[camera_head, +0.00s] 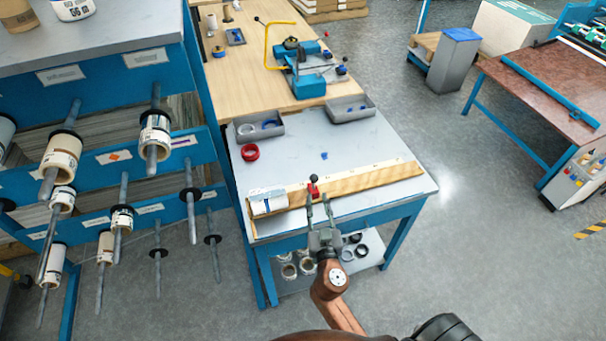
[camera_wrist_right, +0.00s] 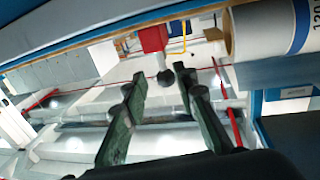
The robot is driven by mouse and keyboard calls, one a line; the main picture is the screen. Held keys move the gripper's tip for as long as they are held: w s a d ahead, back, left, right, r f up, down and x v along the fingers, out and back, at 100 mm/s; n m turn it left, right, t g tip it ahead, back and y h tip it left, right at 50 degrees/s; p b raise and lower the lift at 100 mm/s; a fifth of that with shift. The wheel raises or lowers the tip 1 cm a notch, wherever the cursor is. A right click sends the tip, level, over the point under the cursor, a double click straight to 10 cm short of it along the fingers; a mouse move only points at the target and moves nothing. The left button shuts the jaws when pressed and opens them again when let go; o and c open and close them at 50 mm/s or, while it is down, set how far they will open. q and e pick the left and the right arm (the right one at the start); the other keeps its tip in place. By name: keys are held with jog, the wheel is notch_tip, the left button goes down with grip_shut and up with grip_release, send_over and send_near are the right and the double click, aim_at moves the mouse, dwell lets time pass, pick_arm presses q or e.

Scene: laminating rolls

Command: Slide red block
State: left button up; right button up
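The small red block (camera_head: 313,191), with a black ball knob, sits on the wooden strip (camera_head: 375,181) along the front of the grey-topped table. My right gripper (camera_head: 318,203) is just in front of the block, with its two fingers apart and pointing at it. In the right wrist view the red block (camera_wrist_right: 152,38) and its black knob (camera_wrist_right: 165,77) show beyond the open fingertips (camera_wrist_right: 157,82). Nothing is visibly held; whether a fingertip touches the block I cannot tell. My left gripper is not in view.
A white labelled roll (camera_head: 268,202) lies at the strip's left end, left of the block. A red ring (camera_head: 250,152) and grey trays (camera_head: 260,128) stand farther back. A blue rack (camera_head: 110,160) with rolls on rods stands left. The table top right of centre is mostly clear.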

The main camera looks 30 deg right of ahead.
aim_at(314, 184)
jog(key=shift+w+d+r, duration=0.1)
jog(key=shift+w+d, duration=0.1)
jog(key=shift+w, duration=0.15)
jog(key=x, duration=0.6)
jog(key=shift+w+a+p, duration=0.15)
jog(key=shift+a+p, duration=0.1)
jog(key=shift+p, duration=0.15)
jog(key=shift+w+d, duration=0.25)
jog(key=shift+w, duration=0.2)
jog(key=shift+d, duration=0.1)
grip_shut()
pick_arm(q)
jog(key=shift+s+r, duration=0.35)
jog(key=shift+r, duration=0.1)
pick_arm(e)
jog(key=shift+r, duration=0.15)
